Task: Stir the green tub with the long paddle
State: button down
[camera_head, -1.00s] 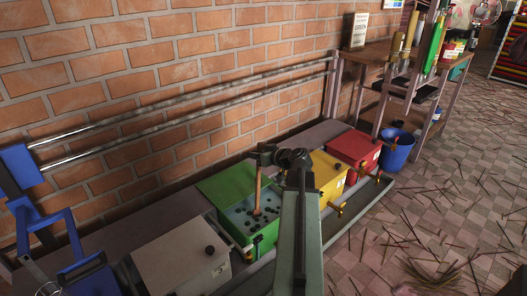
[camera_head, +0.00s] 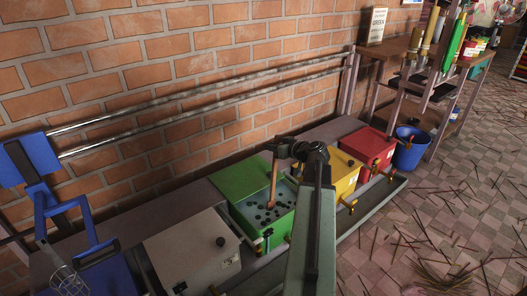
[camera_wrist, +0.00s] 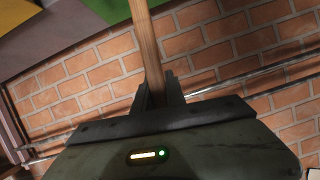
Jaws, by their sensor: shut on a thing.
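The green tub (camera_head: 241,180) stands open in the row of boxes along the brick wall. It holds greyish liquid with several dark lumps. My gripper (camera_head: 277,148) is above the tub, shut on the long wooden paddle (camera_head: 272,185). The paddle hangs nearly upright, and its lower end is in the tub, at or in the liquid. In the wrist view, my gripper (camera_wrist: 159,92) is shut around the brown paddle shaft (camera_wrist: 147,42). The paddle's lower end is out of the wrist view.
A closed white box (camera_head: 188,252) is left of the tub. A yellow box (camera_head: 343,172) and a red box (camera_head: 367,146) are to the right. Beyond are a blue bucket (camera_head: 410,150) and a wooden rack. A blue frame with a whisk (camera_head: 67,279) is at far left. Sticks litter the floor.

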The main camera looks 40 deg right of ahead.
jog(key=d, duration=0.8)
jog(key=shift+s, duration=0.45)
jog(key=w+a, duration=0.1)
jog(key=a, duration=1.3)
jog(key=shift+w, duration=0.25)
jog(key=shift+d, duration=0.1)
jog(key=s+d, duration=0.1)
jog(key=d, duration=1.2)
jog(key=shift+s+d, duration=0.25)
jog(key=shift+d, duration=0.15)
